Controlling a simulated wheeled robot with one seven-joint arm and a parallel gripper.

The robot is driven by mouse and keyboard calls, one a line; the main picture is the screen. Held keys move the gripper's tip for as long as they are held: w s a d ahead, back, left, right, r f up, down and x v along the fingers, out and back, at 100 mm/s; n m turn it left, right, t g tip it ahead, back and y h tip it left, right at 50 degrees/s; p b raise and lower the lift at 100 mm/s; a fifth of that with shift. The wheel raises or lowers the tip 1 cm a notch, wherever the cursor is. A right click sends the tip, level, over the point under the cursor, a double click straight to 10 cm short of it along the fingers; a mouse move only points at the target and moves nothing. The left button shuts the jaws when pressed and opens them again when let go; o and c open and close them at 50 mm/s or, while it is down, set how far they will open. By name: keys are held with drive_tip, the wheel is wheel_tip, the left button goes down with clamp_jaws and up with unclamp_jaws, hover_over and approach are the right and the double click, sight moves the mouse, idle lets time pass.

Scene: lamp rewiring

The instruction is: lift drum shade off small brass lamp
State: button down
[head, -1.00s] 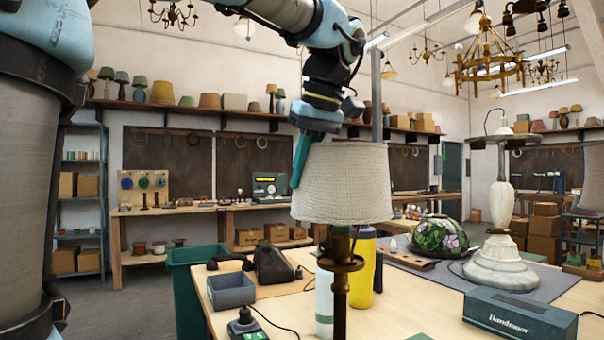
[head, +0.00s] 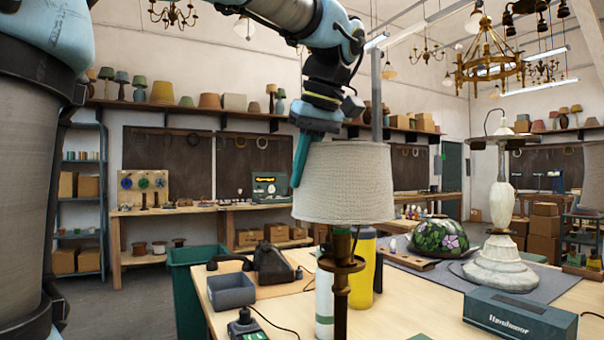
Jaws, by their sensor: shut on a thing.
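The drum shade (head: 345,185), pale woven fabric, is upright in the middle of the head view. Below it stands the dark brass lamp stem (head: 341,285) with a round collar; the shade's lower edge hides the stem's top, so I cannot tell whether the two touch. My gripper (head: 300,165) reaches down at the shade's upper left. One teal finger lies along the shade's outer left side; the other finger is hidden behind or inside the shade. The gripper is shut on the shade.
Behind the stem stand a yellow bottle (head: 361,270) and a white-green bottle (head: 324,300). A grey bin (head: 231,291) is left on the workbench. A floral glass shade (head: 440,240) and a pale stone lamp (head: 498,230) stand right, behind a teal box (head: 520,318).

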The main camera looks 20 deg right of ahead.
wheel_tip(320, 180, up, 15)
drive_tip(key=p, duration=1.2)
drive_tip(key=shift+p, duration=0.3)
